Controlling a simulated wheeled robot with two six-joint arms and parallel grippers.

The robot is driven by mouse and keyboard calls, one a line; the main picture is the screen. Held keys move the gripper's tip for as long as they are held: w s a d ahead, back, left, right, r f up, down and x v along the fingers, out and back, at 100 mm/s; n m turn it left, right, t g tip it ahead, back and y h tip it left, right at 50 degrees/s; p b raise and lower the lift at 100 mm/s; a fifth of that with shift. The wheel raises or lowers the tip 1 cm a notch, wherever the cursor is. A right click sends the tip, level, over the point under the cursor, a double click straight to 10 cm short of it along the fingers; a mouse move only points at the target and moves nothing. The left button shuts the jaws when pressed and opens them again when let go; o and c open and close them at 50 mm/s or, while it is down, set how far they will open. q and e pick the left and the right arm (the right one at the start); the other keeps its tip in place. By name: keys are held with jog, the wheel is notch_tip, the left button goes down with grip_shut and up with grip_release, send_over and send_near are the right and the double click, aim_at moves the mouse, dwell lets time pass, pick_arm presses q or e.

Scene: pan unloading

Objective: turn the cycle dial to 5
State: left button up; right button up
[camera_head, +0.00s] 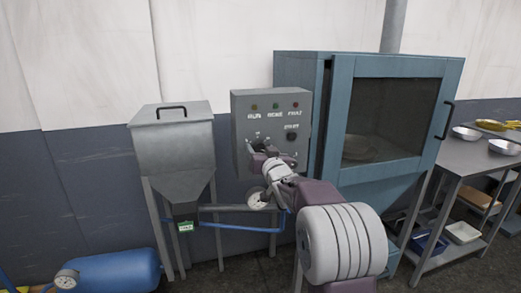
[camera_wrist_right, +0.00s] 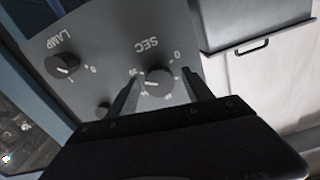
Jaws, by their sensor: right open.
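The grey control box (camera_head: 240,105) hangs between a hopper and a blue cabinet. In the right wrist view its panel (camera_wrist_right: 115,30) appears upside down. A round black dial (camera_wrist_right: 160,80) marked SEC sits there, with a scale around it too small to read fully; a pale mark on it points roughly left in that view. My right gripper (camera_head: 260,150) is at the box's lower front. Its open fingers (camera_wrist_right: 165,85) stand on either side of the SEC dial, with visible gaps; I cannot tell whether they touch it. My left gripper is not in view.
A black LAMP knob (camera_wrist_right: 62,66) and a smaller knob (camera_wrist_right: 103,110) are nearby on the panel. The hopper (camera_head: 172,140) stands left, the blue cabinet (camera_head: 340,120) right. A steel table (camera_head: 475,160) with pans is farther right. A blue tank (camera_head: 115,272) lies at lower left.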

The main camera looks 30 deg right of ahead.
grip_shut()
